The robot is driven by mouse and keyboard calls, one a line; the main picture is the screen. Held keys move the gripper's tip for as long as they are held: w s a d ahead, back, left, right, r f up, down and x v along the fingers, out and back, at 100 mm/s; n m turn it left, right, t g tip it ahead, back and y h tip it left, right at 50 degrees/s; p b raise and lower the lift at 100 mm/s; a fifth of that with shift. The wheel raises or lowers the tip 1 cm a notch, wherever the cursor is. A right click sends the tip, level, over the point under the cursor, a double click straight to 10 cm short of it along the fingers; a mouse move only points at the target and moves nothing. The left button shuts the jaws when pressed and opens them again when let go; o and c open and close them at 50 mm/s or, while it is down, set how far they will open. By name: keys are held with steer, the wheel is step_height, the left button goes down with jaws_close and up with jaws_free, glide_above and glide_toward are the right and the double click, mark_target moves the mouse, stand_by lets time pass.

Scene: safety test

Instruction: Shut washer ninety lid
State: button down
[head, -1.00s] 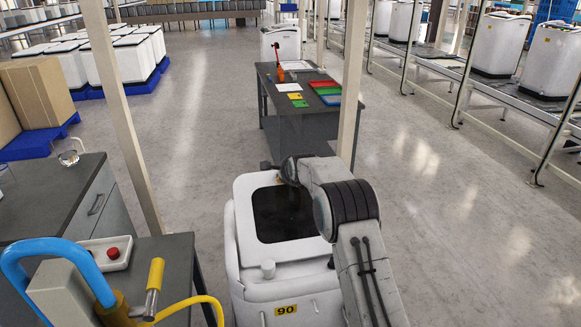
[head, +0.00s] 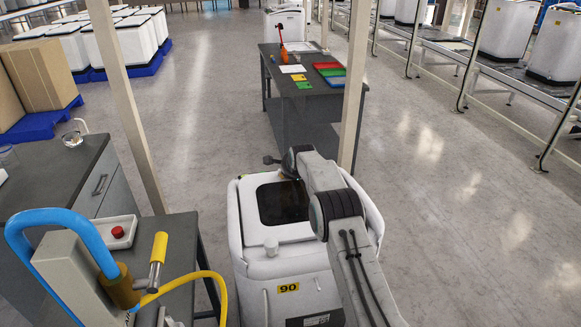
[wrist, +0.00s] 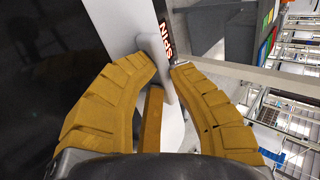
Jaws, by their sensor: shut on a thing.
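Washer ninety (head: 262,278) is a white top-loader with a yellow "90" label at its front. Its lid (head: 247,212) is a white frame around a dark window (head: 282,203). The lid lies close to the top of the washer; my arm covers its right side, so I cannot tell whether a gap is left. My gripper (head: 291,172) is at the lid's far edge. In the wrist view its yellow fingers (wrist: 163,66) close around a thin white part of the lid, beside a dark panel and red "SPIN" lettering.
A dark table (head: 310,100) with coloured trays stands beyond the washer.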

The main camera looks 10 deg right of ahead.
steer(key=shift+w+r, duration=0.15)
steer(key=shift+w, duration=0.2)
steer(key=shift+f, duration=0.2)
steer(key=c, duration=1.1)
jaws_free()
steer(key=shift+f, duration=0.15)
steer(key=shift+o, duration=0.2)
steer(key=v, duration=1.2)
steer(key=shift+f, duration=0.15)
steer(key=shift+s, duration=0.15)
